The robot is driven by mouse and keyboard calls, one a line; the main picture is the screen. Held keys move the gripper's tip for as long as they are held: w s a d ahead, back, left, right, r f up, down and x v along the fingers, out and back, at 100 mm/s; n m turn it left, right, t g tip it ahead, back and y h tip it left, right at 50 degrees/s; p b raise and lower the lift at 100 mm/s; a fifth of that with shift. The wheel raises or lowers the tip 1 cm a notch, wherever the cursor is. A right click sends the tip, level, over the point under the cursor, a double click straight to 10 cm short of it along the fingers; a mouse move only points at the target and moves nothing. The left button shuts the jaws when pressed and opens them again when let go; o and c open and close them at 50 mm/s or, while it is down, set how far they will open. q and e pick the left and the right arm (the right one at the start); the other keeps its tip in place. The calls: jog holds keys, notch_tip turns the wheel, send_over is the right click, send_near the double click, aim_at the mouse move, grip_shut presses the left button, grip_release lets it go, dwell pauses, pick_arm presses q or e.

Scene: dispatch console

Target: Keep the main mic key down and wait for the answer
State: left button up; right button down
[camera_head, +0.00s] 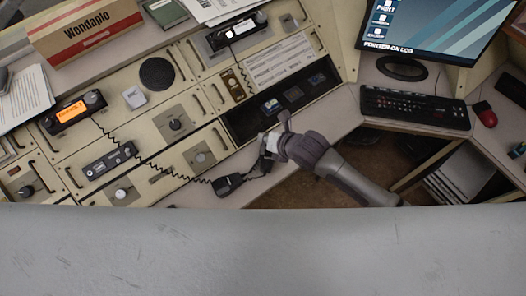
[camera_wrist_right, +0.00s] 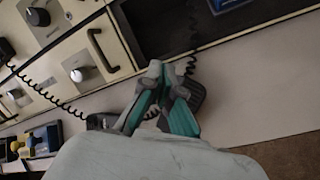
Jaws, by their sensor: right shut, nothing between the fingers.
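Two black hand mics lie on the pale desk edge in front of the console. One mic (camera_head: 228,185) has a coiled cord running left to the radio with the orange display (camera_head: 72,113); it also shows in the right wrist view (camera_wrist_right: 100,121), partly hidden by my gripper. The other mic (camera_wrist_right: 192,94) lies right beside and behind my fingertips, with a coiled cord going up. My right gripper (camera_head: 270,144) is shut and empty, its fingertips (camera_wrist_right: 163,76) over or against this second mic. I cannot tell whether they touch it or press its key. My left gripper is out of view.
A second radio (camera_head: 237,32) stands at the top of the console. A dark recessed tray (camera_head: 250,125) lies behind my right gripper.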

aim_at(263, 148)
notch_tip(263, 148, down, 3)
jog(key=shift+f+b, duration=0.1)
jog(key=shift+b, duration=0.5)
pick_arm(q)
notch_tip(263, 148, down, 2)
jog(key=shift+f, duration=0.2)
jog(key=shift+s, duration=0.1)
pick_arm(e)
jog(key=shift+f, duration=0.1)
dwell(0.4)
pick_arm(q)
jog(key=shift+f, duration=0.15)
pick_arm(e)
jog(key=shift+f, duration=0.3)
pick_arm(q)
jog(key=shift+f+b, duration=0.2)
jog(key=shift+b, duration=0.15)
pick_arm(e)
jog(key=shift+f, duration=0.45)
dwell(1.2)
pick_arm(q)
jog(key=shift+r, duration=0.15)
pick_arm(e)
jog(key=shift+r, duration=0.15)
dwell(1.0)
pick_arm(q)
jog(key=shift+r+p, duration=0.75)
jog(key=shift+p, duration=0.2)
pick_arm(e)
jog(key=shift+r, duration=0.75)
